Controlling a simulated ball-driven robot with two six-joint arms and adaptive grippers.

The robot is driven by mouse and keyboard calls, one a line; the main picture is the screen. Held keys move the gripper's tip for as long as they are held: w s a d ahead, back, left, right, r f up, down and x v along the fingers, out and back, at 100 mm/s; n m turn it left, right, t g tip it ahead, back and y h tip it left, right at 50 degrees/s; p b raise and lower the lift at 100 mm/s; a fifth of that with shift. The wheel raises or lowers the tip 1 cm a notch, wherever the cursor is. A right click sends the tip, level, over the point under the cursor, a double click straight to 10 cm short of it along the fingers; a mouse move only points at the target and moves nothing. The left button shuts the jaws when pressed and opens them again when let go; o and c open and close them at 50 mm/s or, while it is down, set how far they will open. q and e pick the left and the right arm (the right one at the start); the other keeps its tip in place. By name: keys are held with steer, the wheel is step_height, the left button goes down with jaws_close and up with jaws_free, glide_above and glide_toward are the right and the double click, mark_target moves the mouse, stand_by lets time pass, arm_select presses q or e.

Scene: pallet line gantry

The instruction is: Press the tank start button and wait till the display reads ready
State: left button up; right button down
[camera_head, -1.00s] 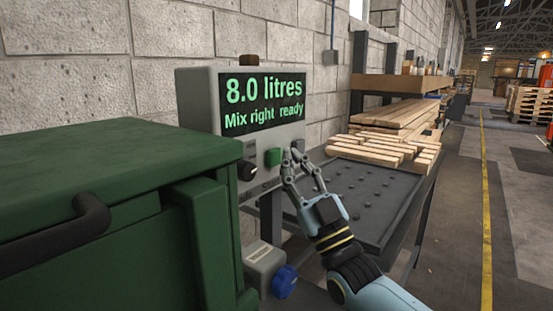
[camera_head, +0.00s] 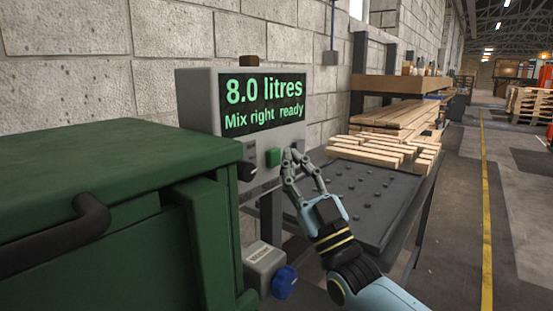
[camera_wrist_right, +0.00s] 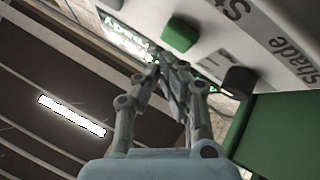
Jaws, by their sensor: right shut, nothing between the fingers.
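The grey control box (camera_head: 197,100) stands against the block wall. Its display (camera_head: 263,103) reads "8.0 litres" and "Mix right ready" in green. A green square button (camera_head: 273,157) is on its front below the display, with a black knob (camera_head: 246,171) to its left. My right gripper (camera_head: 292,153) is shut and empty, just right of the green button at the panel. In the right wrist view the fingertips (camera_wrist_right: 163,62) are beside the green button (camera_wrist_right: 180,34), apart from it in the picture. My left gripper is not in view.
A green lidded tank (camera_head: 120,180) fills the left front. A small box with a blue knob (camera_head: 285,281) sits below the panel. A dark bench (camera_head: 365,195) with timber planks (camera_head: 385,150) stands at right. The aisle floor (camera_head: 455,240) is clear.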

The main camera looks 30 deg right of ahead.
steer(key=shift+w, duration=0.1)
steer(key=shift+w+a, duration=0.15)
steer(key=shift+w, duration=0.15)
steer(key=shift+w+a+b, duration=0.2)
steer(key=shift+w+b, duration=0.2)
steer(key=shift+w, duration=0.05)
stand_by(0.7)
stand_by(0.4)
steer(key=shift+s+d+p, duration=0.35)
steer(key=shift+s+p, duration=0.1)
steer(key=shift+s, duration=0.4)
steer(key=s, duration=0.1)
steer(key=s+d+p, duration=0.1)
steer(key=s, duration=0.1)
steer(key=s+d+p, duration=0.1)
steer(key=shift+s, duration=0.35)
stand_by(0.5)
